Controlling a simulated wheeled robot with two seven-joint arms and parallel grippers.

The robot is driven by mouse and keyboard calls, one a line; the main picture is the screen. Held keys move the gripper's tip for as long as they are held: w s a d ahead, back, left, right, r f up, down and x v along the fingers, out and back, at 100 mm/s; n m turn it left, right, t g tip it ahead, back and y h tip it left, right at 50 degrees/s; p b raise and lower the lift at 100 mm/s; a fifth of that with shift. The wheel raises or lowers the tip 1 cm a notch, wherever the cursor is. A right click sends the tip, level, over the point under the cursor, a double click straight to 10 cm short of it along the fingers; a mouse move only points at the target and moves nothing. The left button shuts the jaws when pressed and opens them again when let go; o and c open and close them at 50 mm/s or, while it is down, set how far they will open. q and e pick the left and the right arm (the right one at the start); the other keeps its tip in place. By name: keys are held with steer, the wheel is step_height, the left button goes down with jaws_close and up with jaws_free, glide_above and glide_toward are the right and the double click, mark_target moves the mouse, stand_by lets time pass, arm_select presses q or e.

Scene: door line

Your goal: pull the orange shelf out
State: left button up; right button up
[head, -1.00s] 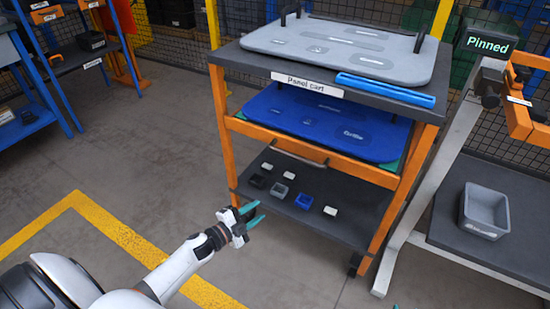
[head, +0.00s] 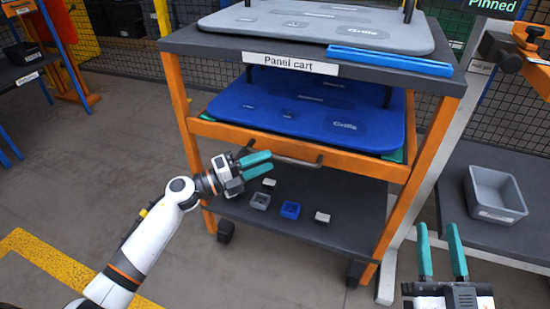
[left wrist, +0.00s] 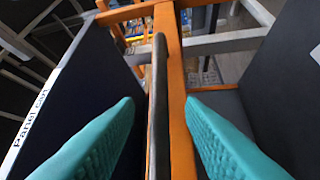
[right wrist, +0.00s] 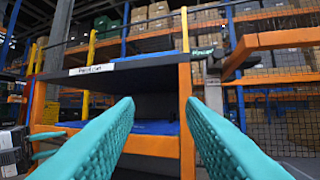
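The orange shelf (head: 365,164) is the cart's middle level. It carries a blue panel (head: 310,118) and has a dark bar handle (head: 300,163) along its front edge. My left gripper (head: 264,159) is at the left end of this handle, with its teal fingers pointing right. In the left wrist view the fingers are apart, with the handle (left wrist: 159,85) and the orange edge (left wrist: 181,110) between their lines; I see no contact. My right gripper (head: 440,230) is open and empty, right of the cart. The shelf front also shows in the right wrist view (right wrist: 150,146).
The cart's dark top (head: 235,47) bears a grey panel and a blue bar. Its lower shelf (head: 340,196) holds several small blocks and bins. A stand with a grey bin (head: 494,194) is at the right. The floor left of the cart is clear.

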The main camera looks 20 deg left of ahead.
mark_target(276, 155)
arm_select(q)
steer(key=shift+x, duration=2.05)
steer(key=shift+c, duration=0.6)
jaws_close()
